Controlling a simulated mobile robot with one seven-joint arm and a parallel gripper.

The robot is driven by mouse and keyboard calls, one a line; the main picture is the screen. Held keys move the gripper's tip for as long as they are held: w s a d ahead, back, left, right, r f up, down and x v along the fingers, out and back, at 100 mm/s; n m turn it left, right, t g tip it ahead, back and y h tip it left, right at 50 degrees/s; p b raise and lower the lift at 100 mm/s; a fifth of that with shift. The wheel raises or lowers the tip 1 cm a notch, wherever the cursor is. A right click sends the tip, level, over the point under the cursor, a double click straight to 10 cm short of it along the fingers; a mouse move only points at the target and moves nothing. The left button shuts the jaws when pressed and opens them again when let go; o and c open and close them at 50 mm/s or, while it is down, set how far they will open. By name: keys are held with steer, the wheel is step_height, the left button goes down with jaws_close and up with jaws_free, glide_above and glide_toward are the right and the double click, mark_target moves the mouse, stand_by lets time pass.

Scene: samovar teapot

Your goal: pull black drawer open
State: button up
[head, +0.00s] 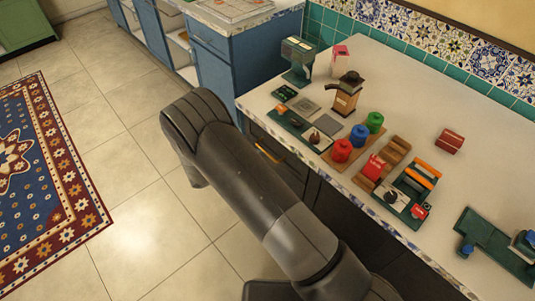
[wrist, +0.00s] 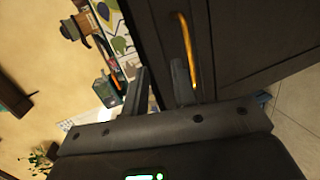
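The black drawer (head: 291,151) is in the dark cabinet under the white counter, partly hidden by my arm in the head view. Its orange-gold bar handle (head: 267,153) shows just past my arm. In the wrist view the dark drawer front (wrist: 225,35) fills the upper right, and the handle (wrist: 187,45) stands upright in the picture. My gripper (wrist: 160,70) is open, its two dark fingers apart with nothing visible between them. The handle lies beside and beyond the right finger, not between the fingers. I cannot tell whether they touch. In the head view my gripper is hidden.
The counter (head: 465,120) holds a brown samovar-like item (head: 347,93), a green machine (head: 298,58), red, blue and green canisters on a wooden tray (head: 353,159), and several small items. Blue cabinets (head: 222,72) stand at upper left. The tiled floor (head: 130,150) is open beside a patterned rug (head: 45,180).

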steer(key=n+t, duration=0.1)
steer(key=t, duration=0.1)
glide_toward(267, 154)
steer(key=shift+y, duration=0.3)
steer(key=x, duration=1)
steer(key=shift+w+d, duration=0.2)
steer(key=shift+c, duration=0.3)
jaws_close()
